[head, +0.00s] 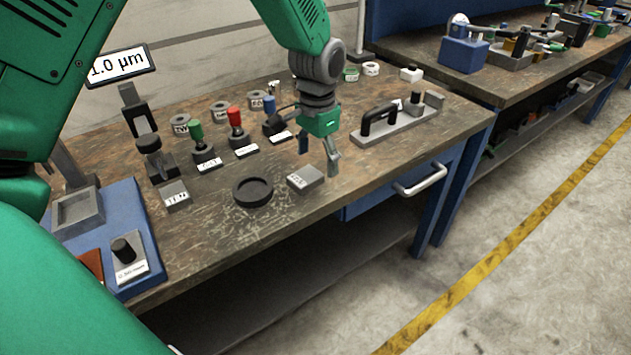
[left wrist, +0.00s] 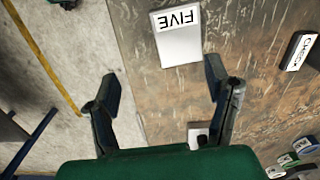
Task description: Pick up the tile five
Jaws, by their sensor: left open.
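The tile five is a small grey block with a white label reading FIVE. It lies flat near the table's front edge in the head view (head: 305,179). In the left wrist view the tile (left wrist: 181,46) is at the top centre, just beyond the fingertips, with its label upside down. My left gripper (head: 319,157) is open and empty, pointing down above the table beside the tile. In the left wrist view its two fingers (left wrist: 161,82) stand wide apart, and the tile is not between them. My right gripper is not in view.
A round black dish (head: 253,191) lies left of the tile. A grey plate with a black handle (head: 380,118) stands to the right. Green (head: 195,132) and red (head: 235,117) knobs stand behind. A blue tray (head: 128,215) is at the left. The table's front edge is close.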

